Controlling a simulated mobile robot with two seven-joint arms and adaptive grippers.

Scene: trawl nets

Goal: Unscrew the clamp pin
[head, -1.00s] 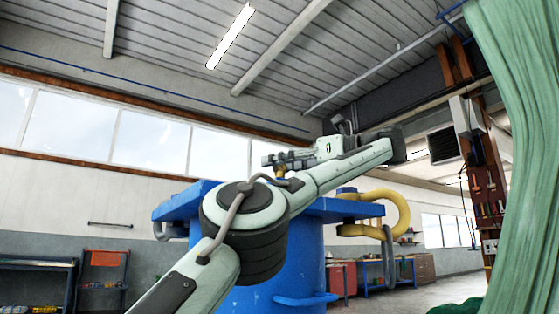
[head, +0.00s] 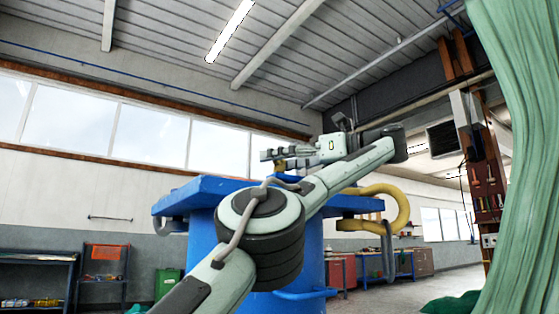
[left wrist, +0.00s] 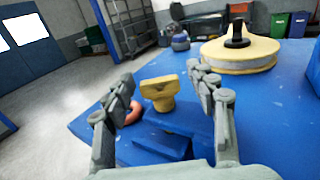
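The clamp pin (left wrist: 158,90) is a yellow piece with a wide flat head and narrower stem, standing on the blue deck (left wrist: 90,125) in the left wrist view. A small part of it shows under my left gripper (head: 272,155) in the head view. In the wrist view, my left gripper (left wrist: 162,84) is open, its two fingers apart on either side of the pin. The pin shows in the gap, with clear space on both sides; I cannot tell whether it is level with the fingertips. My right gripper is not in view.
A yellow drum with a black knob (left wrist: 238,52) stands farther back on the deck. An orange ring-like part (left wrist: 134,112) lies beside the pin. A green net (head: 515,130) hangs at far right.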

